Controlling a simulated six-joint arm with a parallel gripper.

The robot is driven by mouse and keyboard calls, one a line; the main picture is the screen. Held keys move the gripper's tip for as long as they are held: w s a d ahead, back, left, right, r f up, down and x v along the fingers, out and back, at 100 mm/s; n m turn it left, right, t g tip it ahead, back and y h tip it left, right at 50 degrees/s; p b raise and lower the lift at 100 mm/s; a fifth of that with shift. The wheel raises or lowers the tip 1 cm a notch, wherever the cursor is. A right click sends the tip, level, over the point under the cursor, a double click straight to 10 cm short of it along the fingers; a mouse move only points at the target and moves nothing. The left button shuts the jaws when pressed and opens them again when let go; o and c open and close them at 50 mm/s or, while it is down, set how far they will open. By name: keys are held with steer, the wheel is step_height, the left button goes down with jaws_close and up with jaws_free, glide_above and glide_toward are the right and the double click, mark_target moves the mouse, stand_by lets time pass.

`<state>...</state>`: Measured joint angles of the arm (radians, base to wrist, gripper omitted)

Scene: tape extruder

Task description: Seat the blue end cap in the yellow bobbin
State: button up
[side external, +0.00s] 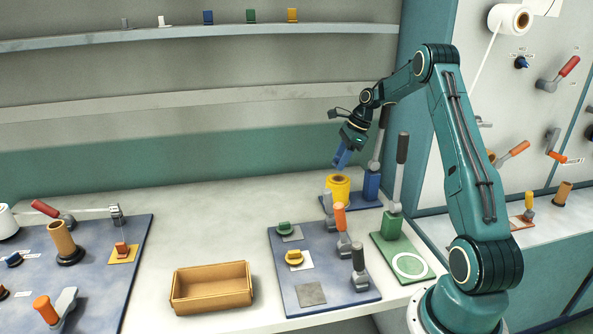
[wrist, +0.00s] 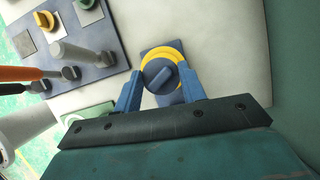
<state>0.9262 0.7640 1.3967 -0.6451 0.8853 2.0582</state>
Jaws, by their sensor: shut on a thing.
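The yellow bobbin (side external: 338,188) stands upright on a blue base in the side external view. My gripper (side external: 339,164) points down just above it, its blue fingers at a slight tilt. In the wrist view, the blue end cap (wrist: 161,77), a dark disc with a raised fin, sits between the fingertips of my gripper (wrist: 159,72). My gripper is shut on it. The cap overlaps the bobbin's yellow ring (wrist: 177,48) in that view. In the side view the cap cannot be told from the blue fingers. Its underside is hidden.
A blue lever press (side external: 373,182) stands close behind the bobbin, and a green one (side external: 392,225) is in front to the right. A blue board (side external: 290,262) with levers and green and yellow caps lies nearer. An empty cardboard tray (side external: 212,296) is at left.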

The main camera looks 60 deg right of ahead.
steer(key=shift+f, duration=1.45)
steer(key=shift+f, duration=0.85)
stand_by(3.5)
steer(key=shift+r, duration=0.5)
stand_by(1.8)
